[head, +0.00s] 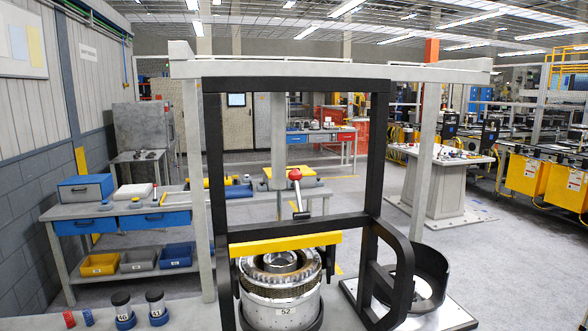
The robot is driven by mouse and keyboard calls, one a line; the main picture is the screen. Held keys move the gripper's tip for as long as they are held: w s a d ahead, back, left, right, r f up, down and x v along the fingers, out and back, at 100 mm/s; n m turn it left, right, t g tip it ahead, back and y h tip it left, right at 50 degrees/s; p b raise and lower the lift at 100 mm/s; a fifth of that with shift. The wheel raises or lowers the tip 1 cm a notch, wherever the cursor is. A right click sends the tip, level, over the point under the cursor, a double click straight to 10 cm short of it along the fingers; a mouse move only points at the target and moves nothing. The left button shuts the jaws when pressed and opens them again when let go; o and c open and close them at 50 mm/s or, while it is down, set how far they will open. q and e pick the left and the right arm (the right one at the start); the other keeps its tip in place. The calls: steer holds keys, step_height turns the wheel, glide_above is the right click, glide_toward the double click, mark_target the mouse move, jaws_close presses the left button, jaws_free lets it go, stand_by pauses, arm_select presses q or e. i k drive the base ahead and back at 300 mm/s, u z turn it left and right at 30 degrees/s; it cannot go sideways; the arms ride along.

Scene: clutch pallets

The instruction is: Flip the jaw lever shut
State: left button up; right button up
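The jaw lever (299,195) is a short pale handle with a red ball knob (295,174). It stands up, leaning slightly, inside a tall black frame (212,150), above its yellow crossbar (285,244). Below the crossbar sits a round metal clutch unit (281,302) marked 52, with a toothed ring on top. The frame's black uprights pass beside it. I cannot tell how the jaws stand. Neither of my grippers shows in the head view.
A grey gantry (330,71) stands around the frame. An open black curved holder (427,285) sits on a pale plate at right. A workbench (75,211) with blue drawers is behind. Open floor lies beyond at right.

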mark_target(295, 175)
steer(key=z, duration=1.45)
steer(key=i, duration=0.15)
steer(key=u, duration=3.25)
steer(key=k, duration=0.95)
steer(key=z, duration=1.9)
steer(key=k, duration=0.1)
steer(key=u, duration=0.6)
steer(key=i, duration=1.25)
